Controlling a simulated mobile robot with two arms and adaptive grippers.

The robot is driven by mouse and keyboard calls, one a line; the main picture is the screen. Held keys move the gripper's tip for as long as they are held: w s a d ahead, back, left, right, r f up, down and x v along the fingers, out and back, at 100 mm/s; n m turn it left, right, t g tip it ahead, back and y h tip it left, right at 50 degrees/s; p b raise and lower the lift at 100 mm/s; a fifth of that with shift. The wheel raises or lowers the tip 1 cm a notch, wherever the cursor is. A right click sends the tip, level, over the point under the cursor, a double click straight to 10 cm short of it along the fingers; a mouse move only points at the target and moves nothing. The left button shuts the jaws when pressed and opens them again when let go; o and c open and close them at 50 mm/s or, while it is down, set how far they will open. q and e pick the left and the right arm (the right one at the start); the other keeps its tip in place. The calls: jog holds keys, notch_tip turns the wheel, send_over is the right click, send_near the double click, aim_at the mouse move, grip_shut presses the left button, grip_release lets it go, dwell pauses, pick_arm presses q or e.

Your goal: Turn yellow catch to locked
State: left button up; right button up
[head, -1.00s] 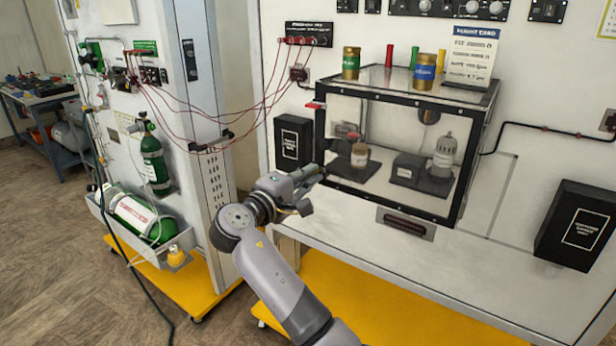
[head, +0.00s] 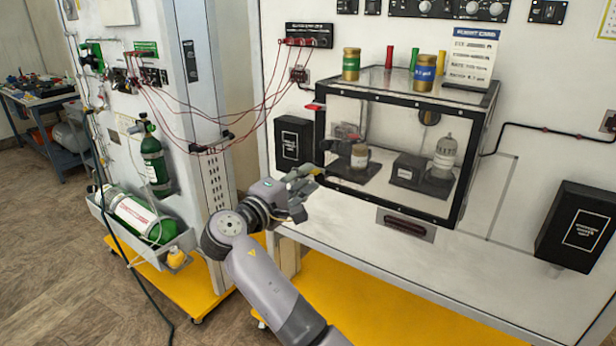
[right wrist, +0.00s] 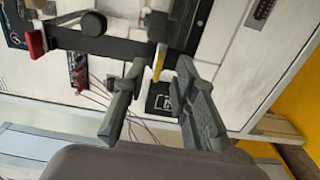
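The yellow catch (right wrist: 159,62) is a small flat yellow bar at the black frame edge of the clear test box (head: 460,106). In the right wrist view it stands between the tips of my right gripper (right wrist: 160,72), with a visible gap on each side. The fingers are open and hold nothing. In the head view the right gripper (head: 302,179) is at the lower left corner of the box, and the catch (head: 317,171) shows only as a speck of yellow at its tips. My left gripper is not in view.
A red tab (head: 314,106) sticks out at the box's upper left; a black wall box (head: 294,142) is left of it. Red hoses (head: 265,98) hang further left. Jars (head: 351,64) stand on the box top.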

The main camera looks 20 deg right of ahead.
jog(key=v, duration=0.5)
jog(key=shift+s+a, duration=0.2)
jog(key=shift+a, duration=0.05)
